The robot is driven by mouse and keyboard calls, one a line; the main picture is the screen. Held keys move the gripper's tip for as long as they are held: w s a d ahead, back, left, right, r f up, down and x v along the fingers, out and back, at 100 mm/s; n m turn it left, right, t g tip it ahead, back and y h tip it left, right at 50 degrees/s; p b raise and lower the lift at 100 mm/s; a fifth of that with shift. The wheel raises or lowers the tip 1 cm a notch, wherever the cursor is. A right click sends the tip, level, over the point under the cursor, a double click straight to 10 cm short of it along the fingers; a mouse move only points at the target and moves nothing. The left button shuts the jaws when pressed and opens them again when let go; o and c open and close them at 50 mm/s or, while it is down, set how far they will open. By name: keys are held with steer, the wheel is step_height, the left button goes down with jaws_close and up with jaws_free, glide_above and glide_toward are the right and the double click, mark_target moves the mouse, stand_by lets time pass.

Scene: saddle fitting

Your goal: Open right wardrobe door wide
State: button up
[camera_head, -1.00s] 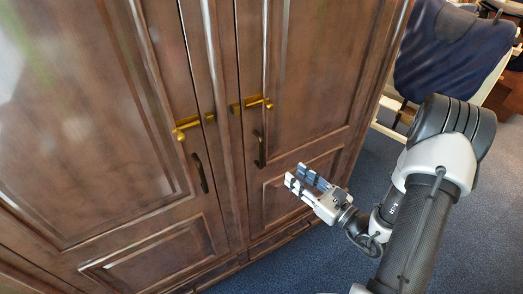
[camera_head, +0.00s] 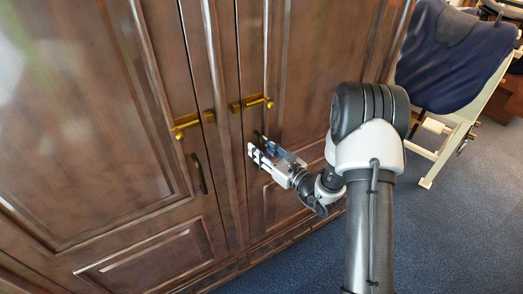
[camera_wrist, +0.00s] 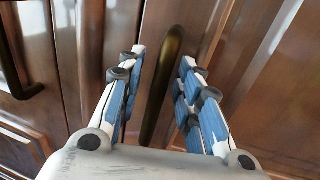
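The right wardrobe door (camera_head: 305,75) is dark brown panelled wood and looks shut. Its dark vertical bar handle is mostly hidden behind my gripper in the head view. In the wrist view the handle (camera_wrist: 162,95) stands between the two fingers. My gripper (camera_head: 262,150) is open at the handle, a finger on each side, with gaps visible between the fingers and the bar. The wrist view shows the fingers (camera_wrist: 160,75) spread, with blue pads. A brass latch (camera_head: 252,103) sits on the right door above the handle.
The left door (camera_head: 90,120) is shut, with its own dark handle (camera_head: 199,174) and a brass latch (camera_head: 190,123). A chair with a dark blue cover (camera_head: 450,60) stands right of the wardrobe. Blue carpet (camera_head: 440,230) is clear in front.

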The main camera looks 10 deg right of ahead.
steer(key=shift+c, duration=0.4)
jaws_close()
stand_by(0.4)
